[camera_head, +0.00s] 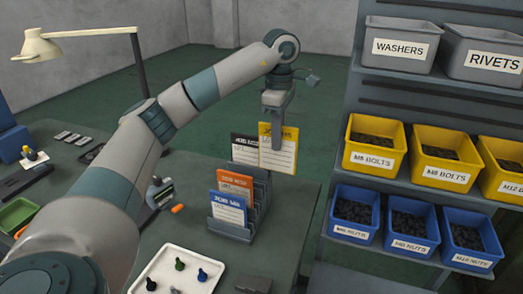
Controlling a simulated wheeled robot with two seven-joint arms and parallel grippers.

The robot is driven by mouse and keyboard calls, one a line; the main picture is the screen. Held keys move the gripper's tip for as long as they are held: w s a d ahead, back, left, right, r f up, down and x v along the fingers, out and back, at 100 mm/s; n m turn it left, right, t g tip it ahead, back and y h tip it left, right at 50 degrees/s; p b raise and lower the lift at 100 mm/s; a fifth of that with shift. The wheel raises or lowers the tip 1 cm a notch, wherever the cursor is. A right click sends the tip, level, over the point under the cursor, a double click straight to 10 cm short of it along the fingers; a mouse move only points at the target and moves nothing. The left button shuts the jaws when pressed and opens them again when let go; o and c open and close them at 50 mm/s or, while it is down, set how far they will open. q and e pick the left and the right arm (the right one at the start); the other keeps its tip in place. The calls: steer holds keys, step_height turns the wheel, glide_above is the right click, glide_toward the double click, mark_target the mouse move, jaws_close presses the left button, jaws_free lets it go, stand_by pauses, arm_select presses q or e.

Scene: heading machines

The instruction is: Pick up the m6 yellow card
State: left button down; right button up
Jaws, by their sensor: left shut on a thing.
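A yellow-topped card (278,158) hangs upright in the jaws of my left gripper (277,140), just above the right back part of the grey card rack (262,196). The gripper covers part of its header, so I cannot read its label. My left gripper is shut on this card, with its fingers pointing down. A dark-headed card (245,152), an orange-headed card (235,182) and a blue-headed card (229,207) stand in the rack. My right gripper is not in view.
Yellow bolt bins (375,147), blue nut bins (353,214) and grey bins (399,45) fill the shelf on the right. A white tray (205,262) with small coloured parts lies at the front. A lamp (38,46) stands on the bench at the left.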

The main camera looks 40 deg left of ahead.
arm_select(q)
steer(key=shift+w+d+r, duration=0.35)
steer(key=shift+d+r, duration=0.15)
steer(key=shift+d, duration=0.1)
